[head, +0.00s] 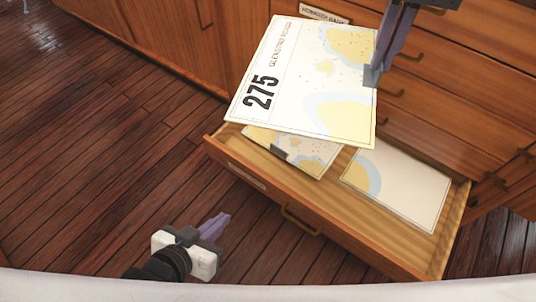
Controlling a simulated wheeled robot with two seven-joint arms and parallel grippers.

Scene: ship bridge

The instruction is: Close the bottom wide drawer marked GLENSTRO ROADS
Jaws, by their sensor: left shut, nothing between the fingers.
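The wide bottom drawer (345,229) is pulled out of the wooden cabinet, with a brass handle (300,220) and a label plate (247,176) too small to read on its front. A large chart (303,88), marked 275 with a "GLENSTRO" title, is above the drawer and hides part of it. My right gripper (373,76) is at the chart's right edge and appears shut on it. My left gripper (222,220) is shut and empty, in front of the drawer front at its left, apart from it.
Inside the drawer lie a chart with a dark clip-like patch (305,158) and another chart (398,182). Other drawers (440,75) with brass handles are above it, shut. The plank floor (90,160) at left is clear. A pale edge runs along the bottom of the view.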

